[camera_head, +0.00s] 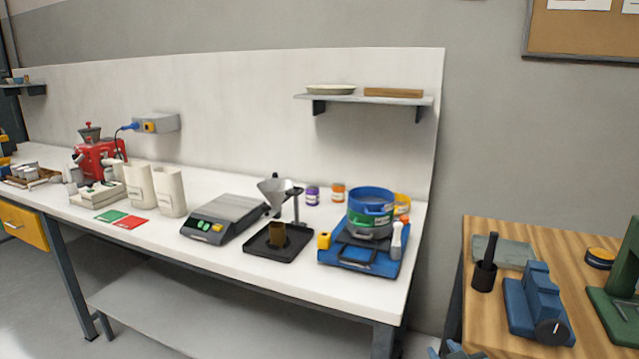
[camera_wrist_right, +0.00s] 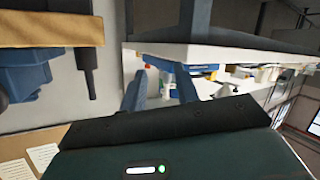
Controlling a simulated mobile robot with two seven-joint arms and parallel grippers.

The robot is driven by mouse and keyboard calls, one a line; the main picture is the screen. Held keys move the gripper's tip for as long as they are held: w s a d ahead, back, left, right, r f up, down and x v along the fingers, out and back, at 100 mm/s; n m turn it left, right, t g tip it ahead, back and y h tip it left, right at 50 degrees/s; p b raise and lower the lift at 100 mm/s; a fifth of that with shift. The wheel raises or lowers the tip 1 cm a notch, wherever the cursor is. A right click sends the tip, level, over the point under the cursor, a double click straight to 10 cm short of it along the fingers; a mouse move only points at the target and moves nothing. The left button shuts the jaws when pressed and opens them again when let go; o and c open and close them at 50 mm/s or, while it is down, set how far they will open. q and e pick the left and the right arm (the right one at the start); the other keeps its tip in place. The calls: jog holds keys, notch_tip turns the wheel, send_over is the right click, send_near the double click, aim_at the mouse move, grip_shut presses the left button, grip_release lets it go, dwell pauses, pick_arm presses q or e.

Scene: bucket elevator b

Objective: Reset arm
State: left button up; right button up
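My right gripper (camera_head: 455,350) shows only as small blue-grey tips at the bottom edge of the head view, in front of the gap between the white bench (camera_head: 330,265) and the wooden table (camera_head: 480,228). In the right wrist view, its two blue-grey fingers (camera_wrist_right: 160,88) stand apart with nothing between them, so it is open and empty. It appears clear of the bench and table. My left gripper is in neither view.
A blue vise (camera_head: 537,300) and a black holder (camera_head: 484,276) occupy the wooden table.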

jog(key=s+a+f+g+y, duration=0.1)
jog(key=s+a+f, duration=0.2)
jog(key=s, duration=0.6)
jog(key=s+a+f+g, duration=0.1)
jog(key=s+a+f, duration=0.2)
jog(key=s, duration=0.5)
jog(key=s+a+f+g+y, duration=0.1)
jog(key=s+a+f+g, duration=0.1)
jog(key=s+a, duration=0.3)
jog(key=s+f, duration=0.1)
jog(key=s, duration=0.3)
jog(key=shift+s+a+m+y, duration=0.15)
jog(key=shift+s+m+y, duration=0.15)
jog(key=shift+m, duration=0.1)
